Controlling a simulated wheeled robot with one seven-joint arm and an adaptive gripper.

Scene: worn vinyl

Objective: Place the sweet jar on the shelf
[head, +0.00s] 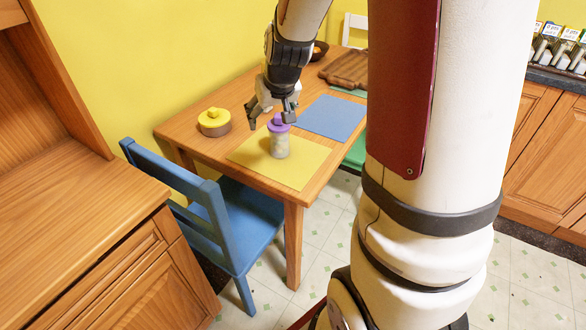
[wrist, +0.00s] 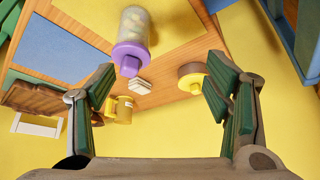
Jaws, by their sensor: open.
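The sweet jar (head: 279,145) is a clear jar with pale contents and a purple knobbed lid. It stands upright on a yellow placemat (head: 300,172) on the wooden table. My gripper (head: 270,116) is open, close to the lid on its far side. In the wrist view, the jar (wrist: 133,35) is ahead of my spread fingers (wrist: 160,88), nearer the left one, and not between the fingertips. I cannot tell whether a finger touches the lid. A wooden dresser (head: 75,190) with a broad shelf-like top stands at the left; no other shelf is clear.
A brown round container with yellow lid (head: 214,122) stands left of the jar. A blue mat (head: 330,117), wooden tray (head: 346,68) and dark bowl (head: 319,50) lie farther back. A blue chair (head: 215,205) is between table and dresser. My arm hides the table's right side.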

